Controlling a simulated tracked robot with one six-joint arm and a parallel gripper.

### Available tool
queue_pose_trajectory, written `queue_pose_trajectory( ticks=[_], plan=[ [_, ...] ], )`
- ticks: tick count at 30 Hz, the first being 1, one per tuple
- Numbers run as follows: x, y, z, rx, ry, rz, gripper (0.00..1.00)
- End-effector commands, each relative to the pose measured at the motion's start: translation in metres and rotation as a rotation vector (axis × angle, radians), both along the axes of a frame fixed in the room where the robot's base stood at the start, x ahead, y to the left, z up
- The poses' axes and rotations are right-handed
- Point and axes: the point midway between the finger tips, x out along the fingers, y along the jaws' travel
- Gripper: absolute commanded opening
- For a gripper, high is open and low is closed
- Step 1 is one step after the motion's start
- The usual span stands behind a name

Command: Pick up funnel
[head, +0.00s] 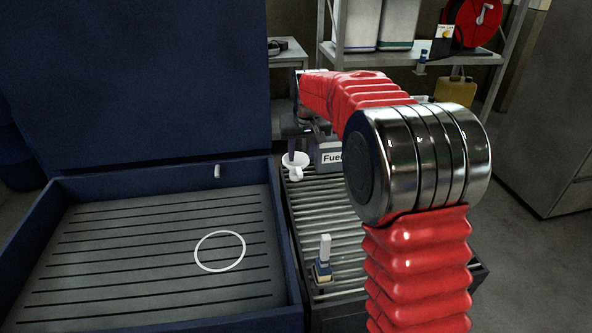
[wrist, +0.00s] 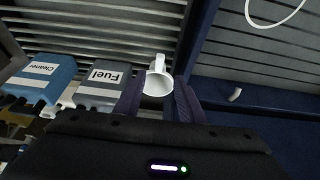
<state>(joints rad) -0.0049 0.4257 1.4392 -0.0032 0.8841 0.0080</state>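The white funnel (head: 295,163) shows in the head view just below my gripper, at the left edge of the roller conveyor, with its round mouth visible. In the wrist view the funnel (wrist: 157,84) sits between the two dark purple fingers of my gripper (wrist: 158,92), its narrow spout pointing toward the top of the picture. The fingers stand apart, one on each side of the mouth, very close to the rim. I cannot tell whether they touch it. My arm hides part of the conveyor in the head view.
A grey Fuel container (wrist: 103,86) and a blue Cleaner container (wrist: 43,78) stand left of the funnel in the wrist view. A blue-walled tray (head: 290,250) holds a white ring (head: 220,269). A small upright bottle-like item (head: 323,262) stands on the near conveyor (head: 345,240).

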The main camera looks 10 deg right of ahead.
Motion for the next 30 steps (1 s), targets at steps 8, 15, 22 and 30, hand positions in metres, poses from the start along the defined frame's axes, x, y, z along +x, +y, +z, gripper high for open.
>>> queue_pose_trajectory(
  ticks=[8,15,22,30],
  plan=[
    [0.016,0.000,-0.041,0.000,0.003,0.000,0.36],
    [0.024,0.000,-0.060,0.000,0.000,0.000,0.36],
    [0.025,0.000,-0.060,0.000,0.000,0.001,0.36],
    [0.029,0.000,-0.074,0.000,0.002,0.001,0.36]
  ],
)
